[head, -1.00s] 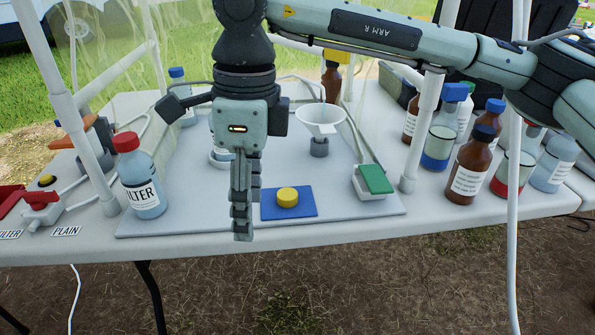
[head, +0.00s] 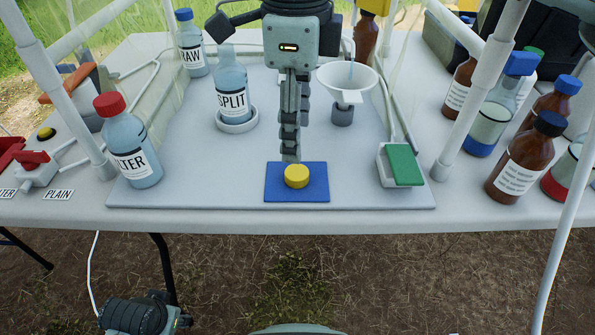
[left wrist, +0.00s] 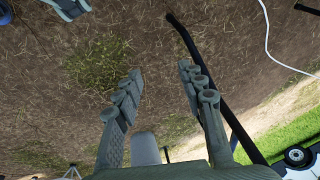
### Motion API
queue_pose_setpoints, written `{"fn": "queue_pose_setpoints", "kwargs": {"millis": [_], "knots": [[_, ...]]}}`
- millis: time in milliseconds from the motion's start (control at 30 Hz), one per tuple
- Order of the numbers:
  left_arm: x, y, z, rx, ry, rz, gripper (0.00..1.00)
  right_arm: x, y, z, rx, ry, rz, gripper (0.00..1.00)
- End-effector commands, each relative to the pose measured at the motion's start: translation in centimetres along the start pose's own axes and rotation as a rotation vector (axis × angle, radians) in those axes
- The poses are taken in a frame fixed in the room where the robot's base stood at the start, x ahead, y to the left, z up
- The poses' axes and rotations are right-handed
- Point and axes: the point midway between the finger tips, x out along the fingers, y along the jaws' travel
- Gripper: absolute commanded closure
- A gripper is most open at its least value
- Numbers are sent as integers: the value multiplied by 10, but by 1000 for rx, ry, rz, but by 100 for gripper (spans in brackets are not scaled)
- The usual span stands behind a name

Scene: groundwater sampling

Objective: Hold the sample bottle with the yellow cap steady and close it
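A yellow cap (head: 297,176) lies on a blue mat (head: 275,193) near the table's front edge. The clear bottle labelled SPLIT (head: 231,92) stands upright in a white ring holder (head: 237,126); no coloured cap shows on its neck. My right gripper (head: 290,157) points down, its fingertips at the far side of the yellow cap in the picture. Its fingers are seen edge-on, so its opening and any contact cannot be told. My left gripper (left wrist: 161,82) is open and empty in the left wrist view, with ground behind it.
The red-capped FILTER bottle (head: 132,150) and blue-capped RAW bottle (head: 191,45) stand left. A white funnel (head: 347,80) and a green-topped white box (head: 404,165) are right of my right gripper. Amber bottles (head: 518,165) crowd beyond the white frame post (head: 462,120).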

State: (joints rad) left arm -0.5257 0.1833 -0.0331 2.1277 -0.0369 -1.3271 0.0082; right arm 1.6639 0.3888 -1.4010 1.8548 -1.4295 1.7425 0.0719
Motion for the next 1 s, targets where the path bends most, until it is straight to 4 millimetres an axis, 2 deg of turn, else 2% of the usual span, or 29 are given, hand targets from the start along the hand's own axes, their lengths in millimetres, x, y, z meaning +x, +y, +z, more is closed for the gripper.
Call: {"fn": "queue_pose_setpoints", "kwargs": {"millis": [200,567,733,833,1000], "knots": [[2,0,2,0,-4,1,60,22,0,0,-1,1,2,43],[4,1,1,-1,-4,2,60,27,0,0,0,0,1,43],[3,2,-4,-3,13,8,60,46,-1,0,0,2,3,43],[18,7,2,-1,-6,17,60,63,-1,0,1,2,3,43],[20,7,2,-2,-4,18,60,76,-1,0,0,0,1,43]]}}
